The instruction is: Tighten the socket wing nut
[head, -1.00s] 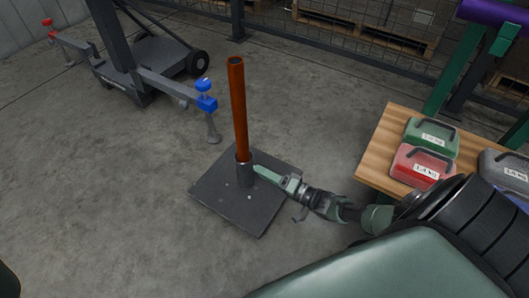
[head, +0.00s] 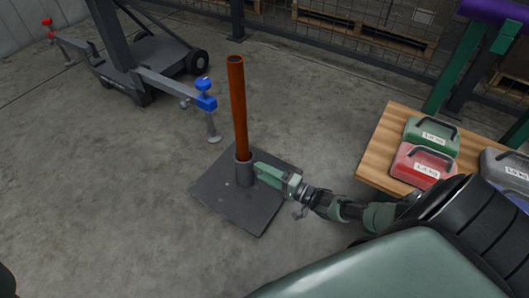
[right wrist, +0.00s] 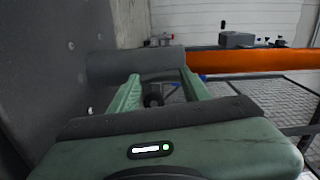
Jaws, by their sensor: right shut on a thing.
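The grey socket (head: 244,172) stands upright on a dark square base plate (head: 228,205), with an orange pole (head: 239,110) upright in it. My right gripper (head: 259,170) reaches in from the right, its fingertips at the socket's side. In the right wrist view the socket (right wrist: 135,64) lies across the picture behind the fingers of my right gripper (right wrist: 157,84). A small dark round part, apparently the wing nut (right wrist: 153,99), shows between the fingers. The gripper is shut on it; its wings are too small and dark to make out. My left gripper is out of view.
A wooden table (head: 375,160) at the right carries a green weight (head: 432,137), a red weight (head: 423,166) and a grey one. A wheeled stand (head: 150,65) with blue and red knobs is at the back left. Floor left of the plate is clear.

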